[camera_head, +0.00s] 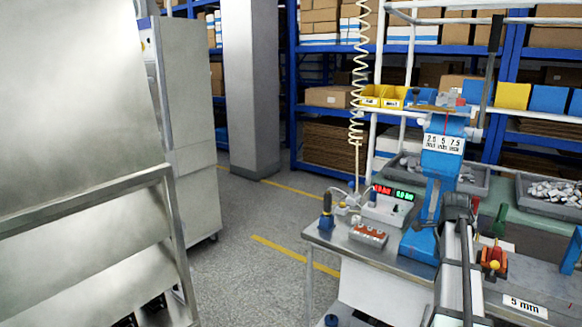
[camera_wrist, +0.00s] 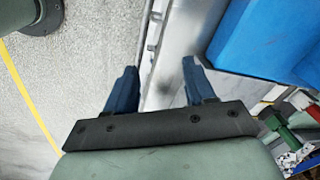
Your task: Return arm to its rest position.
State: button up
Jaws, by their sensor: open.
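My gripper (camera_wrist: 160,68) shows in the wrist view with its two dark blue fingers apart. Nothing is between the fingertips. Behind them is a strip of bright metal, which looks like a table edge, with pale floor to the left. A large blue surface (camera_wrist: 275,40) lies to the right of the fingers, apart from them in the picture. In the head view, a dark and pale grey arm-like part (camera_head: 458,255) rises at the lower right, in front of the bench. I cannot make out my fingers there.
The metal bench (camera_head: 335,236) carries a unit with red and green displays (camera_head: 387,208), an orange-red block (camera_head: 368,235) and a tall blue press (camera_head: 440,160). A red device with a yellow knob (camera_head: 494,262) stands right. Grey parts bins (camera_head: 545,205) stand behind. Open floor (camera_head: 245,270) lies left.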

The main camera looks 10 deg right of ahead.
jog(key=s+a+f+n+y, duration=0.1)
jog(key=a+f+n, duration=0.7)
jog(key=a+f, duration=0.6)
jog(key=s+a+f+n, duration=0.1)
jog(key=a+f+n, duration=0.6)
jog(key=a+f, duration=0.6)
jog(key=s+a+f+n+g, duration=0.1)
jog(key=s+a+f+n, duration=0.25)
jog(key=a, duration=0.25)
jog(key=s+a+f+n, duration=0.3)
jog(key=s+a+n, duration=0.1)
jog(key=a, duration=0.3)
jog(key=s+f+g, duration=0.3)
jog(key=s+f, duration=0.7)
jog(key=s, duration=0.5)
jog(key=s+f+g, duration=0.4)
jog(key=s+f, duration=0.6)
jog(key=s, duration=0.4)
jog(key=shift+s+d+f+m, duration=0.2)
jog(key=shift+s+d+m, duration=0.15)
jog(key=shift+d, duration=0.05)
